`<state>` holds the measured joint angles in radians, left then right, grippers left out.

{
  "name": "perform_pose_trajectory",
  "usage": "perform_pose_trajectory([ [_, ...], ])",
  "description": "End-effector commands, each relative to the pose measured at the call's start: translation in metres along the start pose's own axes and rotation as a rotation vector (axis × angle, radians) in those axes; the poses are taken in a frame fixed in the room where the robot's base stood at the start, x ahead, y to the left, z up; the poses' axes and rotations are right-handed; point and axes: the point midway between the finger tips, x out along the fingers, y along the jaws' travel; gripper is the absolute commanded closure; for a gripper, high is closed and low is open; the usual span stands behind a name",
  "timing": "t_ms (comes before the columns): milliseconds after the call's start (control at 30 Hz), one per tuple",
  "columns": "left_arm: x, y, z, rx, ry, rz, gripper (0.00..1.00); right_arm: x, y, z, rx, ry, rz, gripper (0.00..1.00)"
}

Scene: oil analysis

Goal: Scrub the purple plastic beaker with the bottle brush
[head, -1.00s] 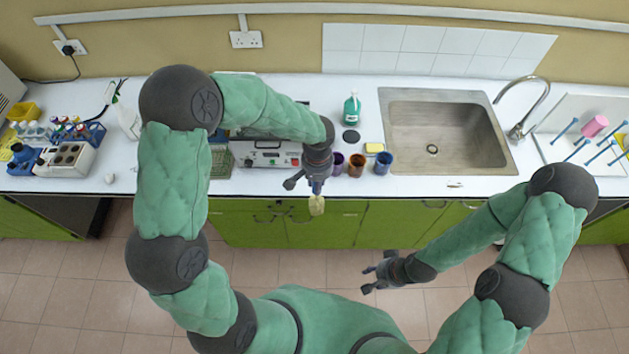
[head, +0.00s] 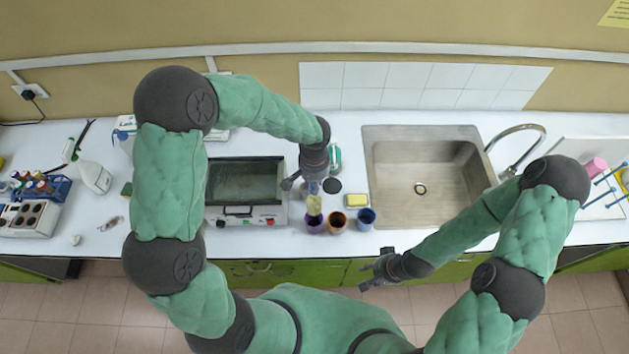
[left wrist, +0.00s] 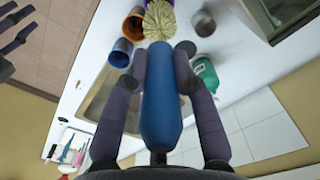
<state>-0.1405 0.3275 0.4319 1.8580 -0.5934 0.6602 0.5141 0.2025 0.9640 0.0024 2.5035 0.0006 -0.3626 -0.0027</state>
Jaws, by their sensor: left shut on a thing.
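My left gripper (head: 311,184) is shut on the blue handle (left wrist: 160,108) of the bottle brush. The brush's pale yellow bristle head (head: 314,205) hangs below the gripper and shows at the top of the left wrist view (left wrist: 160,20). The purple beaker (head: 315,225) stands on the counter near its front edge. The bristles overlap its far rim in the head view; I cannot tell whether they are inside it. My right gripper (head: 376,271) is open and empty in front of the counter.
A brown beaker (head: 337,223) and a blue beaker (head: 366,218) stand just right of the purple one. A yellow sponge (head: 356,201) lies behind them. A green bottle (left wrist: 205,75) is partly hidden by my arm in the head view. The sink (head: 420,135) is to the right.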

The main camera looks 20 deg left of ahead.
Motion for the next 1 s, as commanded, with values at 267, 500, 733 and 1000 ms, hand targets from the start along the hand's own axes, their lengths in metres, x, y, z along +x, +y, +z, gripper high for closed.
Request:
perform_pose_trajectory([
  [267,0.015,0.000,0.000,0.000,-0.001,0.000,1.00,0.009,0.003,0.000,0.000,-0.001,0.000,0.60],
  [500,0.035,0.000,0.000,0.000,-0.002,0.000,1.00,0.020,0.007,-0.001,0.000,0.000,0.000,0.60],
  [733,0.054,0.000,0.001,-0.001,-0.002,0.000,1.00,0.031,0.011,-0.001,0.000,0.000,0.000,0.60],
  [1000,0.078,0.000,0.000,-0.001,0.000,0.000,1.00,0.053,0.019,-0.002,0.000,0.000,0.000,0.60],
])
